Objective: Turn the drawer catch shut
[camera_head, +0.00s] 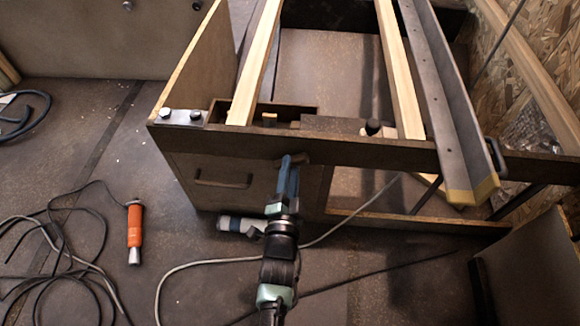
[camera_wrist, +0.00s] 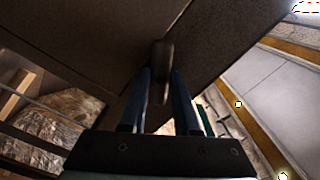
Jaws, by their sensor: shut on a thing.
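The drawer front (camera_head: 245,182) is a dark wooden panel under the bench top, with a dark bar handle (camera_head: 222,181) on its left part. The catch (camera_head: 302,157) is a small brownish piece at the drawer's upper right, just under the bench's front edge. In the wrist view the catch (camera_wrist: 163,58) is a dark rounded piece against the panel, between the two fingers. My gripper (camera_head: 290,162) reaches up to it from below and is shut on it. The gripper also shows in the wrist view (camera_wrist: 160,80). The fingers partly hide the catch, so its exact angle is hard to tell.
Wooden strips (camera_head: 402,90) and a metal angle rail (camera_head: 440,100) lie across the bench frame. An orange-handled tool (camera_head: 134,226) and coiled black cables (camera_head: 60,255) lie on the floor at left. A grey cable runs across the floor near my arm.

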